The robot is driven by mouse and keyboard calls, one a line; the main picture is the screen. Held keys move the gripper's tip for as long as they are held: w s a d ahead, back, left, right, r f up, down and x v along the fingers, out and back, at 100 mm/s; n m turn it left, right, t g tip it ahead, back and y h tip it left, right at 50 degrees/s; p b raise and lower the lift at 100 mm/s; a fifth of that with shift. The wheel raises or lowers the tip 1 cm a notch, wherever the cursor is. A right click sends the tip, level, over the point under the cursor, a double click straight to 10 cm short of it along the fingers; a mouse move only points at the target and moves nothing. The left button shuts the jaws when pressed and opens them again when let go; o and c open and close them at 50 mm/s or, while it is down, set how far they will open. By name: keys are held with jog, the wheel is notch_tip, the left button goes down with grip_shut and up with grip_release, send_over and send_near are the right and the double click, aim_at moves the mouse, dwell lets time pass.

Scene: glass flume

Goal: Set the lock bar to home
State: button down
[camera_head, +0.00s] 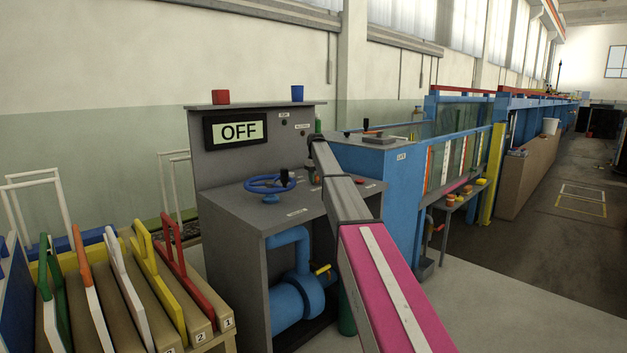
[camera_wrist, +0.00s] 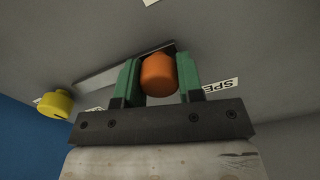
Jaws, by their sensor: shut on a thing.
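In the wrist view my gripper (camera_wrist: 160,78) has its two green fingers closed on the sides of an orange knob (camera_wrist: 158,76). A flat grey metal bar (camera_wrist: 118,70) runs from behind the knob to the left, along a grey panel. I cannot tell for certain that this is the lock bar. A label partly reading "SPE" (camera_wrist: 220,88) is right of the fingers. In the head view my arm reaches over the grey console (camera_head: 250,205) and hides most of the gripper and what it holds.
A yellow knob (camera_wrist: 56,104) sits left of my gripper. The console carries a blue handwheel (camera_head: 270,184) and a display (camera_head: 236,132) reading OFF. A blue flume tank (camera_head: 375,170) stands right of it. A rack of coloured gates (camera_head: 110,290) stands at the left.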

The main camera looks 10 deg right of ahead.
jog(key=shift+w+d, duration=0.85)
jog(key=shift+d, duration=0.3)
jog(key=c, duration=0.8)
grip_release()
jog(key=shift+d, duration=0.1)
jog(key=shift+o, duration=0.2)
notch_tip(320, 180, up, 11)
jog(key=shift+f, duration=0.1)
